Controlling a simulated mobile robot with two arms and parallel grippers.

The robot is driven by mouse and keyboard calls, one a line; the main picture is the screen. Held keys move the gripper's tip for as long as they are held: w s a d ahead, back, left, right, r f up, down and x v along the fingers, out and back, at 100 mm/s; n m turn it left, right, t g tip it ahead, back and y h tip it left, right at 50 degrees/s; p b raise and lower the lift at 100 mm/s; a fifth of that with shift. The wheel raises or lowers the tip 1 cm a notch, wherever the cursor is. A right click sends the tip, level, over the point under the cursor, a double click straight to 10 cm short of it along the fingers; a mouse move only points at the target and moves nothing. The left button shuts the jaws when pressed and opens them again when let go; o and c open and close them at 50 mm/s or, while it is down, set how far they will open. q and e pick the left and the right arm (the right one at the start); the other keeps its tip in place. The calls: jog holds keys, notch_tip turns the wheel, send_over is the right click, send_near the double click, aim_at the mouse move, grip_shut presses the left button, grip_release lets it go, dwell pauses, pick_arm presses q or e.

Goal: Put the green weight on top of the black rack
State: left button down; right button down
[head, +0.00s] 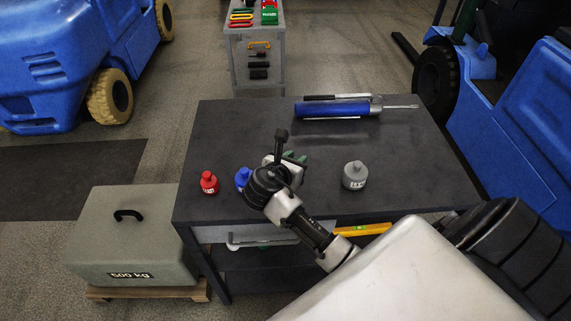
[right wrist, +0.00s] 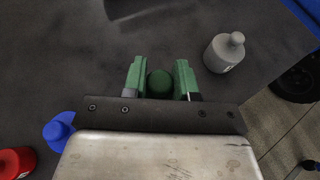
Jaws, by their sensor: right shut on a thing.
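The green weight (right wrist: 160,84) shows in the right wrist view as a dark green rounded knob between my right gripper's two green fingers. My right gripper (right wrist: 160,78) is shut on it. In the head view my right gripper (head: 294,158) is over the middle of the dark table, and my own wrist hides most of the weight. I cannot tell whether the weight touches the tabletop. I cannot pick out a separate black rack in either view. My left gripper is not in view.
On the dark table (head: 400,150) stand a red weight (head: 209,183), a blue weight (head: 242,178) and a grey weight (head: 355,175). A blue tool (head: 335,109) lies along the back. A 500 kg block (head: 130,235) stands left; a grey cart (head: 258,45) is behind.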

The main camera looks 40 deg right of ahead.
jog(key=shift+w+a+f, duration=0.2)
jog(key=shift+w+f, duration=0.45)
jog(key=shift+f, duration=0.4)
jog(key=shift+w+a+f, duration=0.15)
jog(key=shift+w+f, duration=0.5)
jog(key=shift+f, duration=0.45)
jog(key=shift+w+a+f, duration=0.2)
jog(key=shift+w+f, duration=0.45)
jog(key=shift+f, duration=0.4)
jog(key=c, duration=0.9)
grip_release()
jog(key=shift+s+f, duration=0.1)
jog(key=v, duration=1.2)
jog(key=shift+b, duration=0.35)
